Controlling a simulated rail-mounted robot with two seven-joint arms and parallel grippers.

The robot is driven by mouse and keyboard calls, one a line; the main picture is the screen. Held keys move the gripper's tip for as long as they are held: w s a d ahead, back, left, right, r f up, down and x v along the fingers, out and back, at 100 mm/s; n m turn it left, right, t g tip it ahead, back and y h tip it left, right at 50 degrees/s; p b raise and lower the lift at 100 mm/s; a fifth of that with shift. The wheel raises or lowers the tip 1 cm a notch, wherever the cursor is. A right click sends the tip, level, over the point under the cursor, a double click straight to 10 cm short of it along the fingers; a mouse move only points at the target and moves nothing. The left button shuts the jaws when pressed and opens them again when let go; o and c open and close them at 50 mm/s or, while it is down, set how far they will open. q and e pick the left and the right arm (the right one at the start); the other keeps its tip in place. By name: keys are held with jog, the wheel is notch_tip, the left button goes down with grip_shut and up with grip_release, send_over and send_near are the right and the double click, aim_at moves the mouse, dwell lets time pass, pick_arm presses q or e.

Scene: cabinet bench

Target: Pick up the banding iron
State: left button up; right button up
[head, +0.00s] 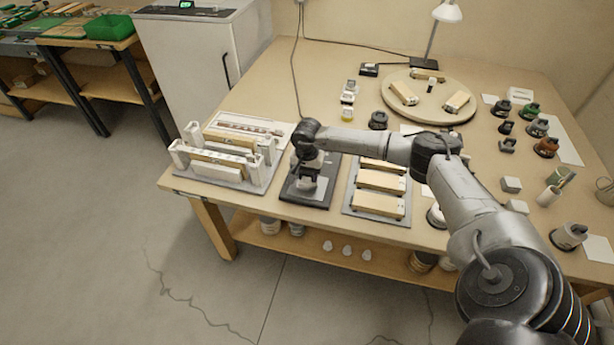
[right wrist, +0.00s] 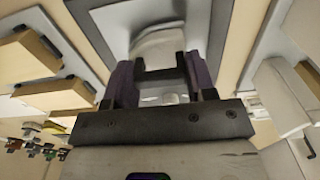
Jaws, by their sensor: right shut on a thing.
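The banding iron (head: 308,184) stands on a dark base plate (head: 323,190) near the front edge of the bench. My right gripper (head: 308,168) points down over it from above and is shut on it. In the right wrist view, the two dark fingers (right wrist: 160,85) are on either side of the iron's dark handle. The pale rounded body of the iron (right wrist: 158,45) shows beyond them. My wrist hides much of the iron in the head view. My left gripper is not in view.
A white rack with boards (head: 225,150) stands left of the base plate. A grey tray (head: 375,213) with several wooden blocks lies to its right. A round turntable (head: 428,112) with blocks and a lamp (head: 447,12) stand behind. Several small items crowd the right side.

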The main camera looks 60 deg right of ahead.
jog(key=shift+r, duration=0.6)
notch_tip(320, 180, up, 3)
jog(key=shift+f+p, duration=0.2)
jog(key=shift+p, duration=0.25)
jog(key=s+d+r+p, duration=0.2)
jog(key=s+r, duration=0.4)
jog(key=s, duration=0.5)
jog(key=shift+s+r, duration=0.2)
jog(key=shift+r, duration=0.1)
